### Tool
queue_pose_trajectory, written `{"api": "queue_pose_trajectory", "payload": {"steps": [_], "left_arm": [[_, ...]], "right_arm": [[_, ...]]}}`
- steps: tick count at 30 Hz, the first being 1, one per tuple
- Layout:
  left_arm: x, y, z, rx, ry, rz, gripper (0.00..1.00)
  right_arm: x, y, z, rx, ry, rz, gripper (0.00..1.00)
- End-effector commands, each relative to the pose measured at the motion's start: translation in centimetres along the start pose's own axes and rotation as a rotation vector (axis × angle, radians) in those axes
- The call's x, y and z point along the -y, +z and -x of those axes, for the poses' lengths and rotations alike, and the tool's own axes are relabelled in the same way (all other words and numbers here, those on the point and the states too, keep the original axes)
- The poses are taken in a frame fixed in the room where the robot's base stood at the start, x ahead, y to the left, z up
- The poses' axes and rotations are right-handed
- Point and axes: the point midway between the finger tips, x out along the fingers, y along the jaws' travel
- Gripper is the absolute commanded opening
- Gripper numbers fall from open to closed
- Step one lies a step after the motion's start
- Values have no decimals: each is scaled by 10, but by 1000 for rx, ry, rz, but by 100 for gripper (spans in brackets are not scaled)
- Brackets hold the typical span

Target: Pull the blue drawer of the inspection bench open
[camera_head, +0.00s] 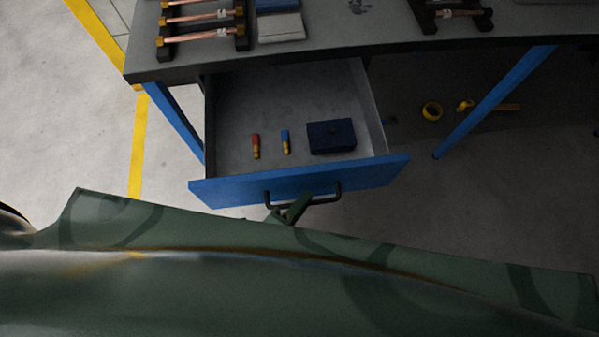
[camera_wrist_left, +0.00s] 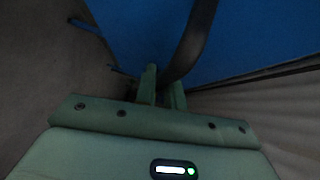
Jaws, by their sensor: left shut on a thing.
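The blue drawer (camera_head: 232,191) of the inspection bench (camera_head: 330,48) stands open, pulled well out below the bench top. Its dark bar handle (camera_head: 325,198) is on the front. My left gripper (camera_head: 293,207) is at the handle and shut on it. In the left wrist view, the green fingers (camera_wrist_left: 161,90) close around the dark curved handle (camera_wrist_left: 191,45), with the blue drawer front (camera_wrist_left: 245,40) behind. Part of the grip is hidden by my arm in the head view. My right gripper is not in view.
In the drawer lie a red-and-yellow item (camera_head: 256,146), a blue-and-yellow item (camera_head: 286,142) and a dark blue box (camera_head: 331,136). Racks with copper tubes (camera_head: 200,18) are on the bench top. Blue legs (camera_head: 490,105) flank the drawer.

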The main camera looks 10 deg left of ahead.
Motion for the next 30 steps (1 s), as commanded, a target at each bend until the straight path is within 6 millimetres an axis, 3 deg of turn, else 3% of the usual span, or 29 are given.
{"api": "queue_pose_trajectory", "payload": {"steps": [18, 19, 21, 30], "left_arm": [[-4, -10, 10, 0, 2, 0, 0], [-4, -10, 10, 0, 2, 0, 19], [-4, -10, 10, 0, 2, 0, 32], [-3, -10, 10, 0, 1, 0, 32]], "right_arm": [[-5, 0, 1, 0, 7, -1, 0], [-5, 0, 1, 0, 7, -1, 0], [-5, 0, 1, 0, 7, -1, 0], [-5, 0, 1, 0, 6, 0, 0]]}}
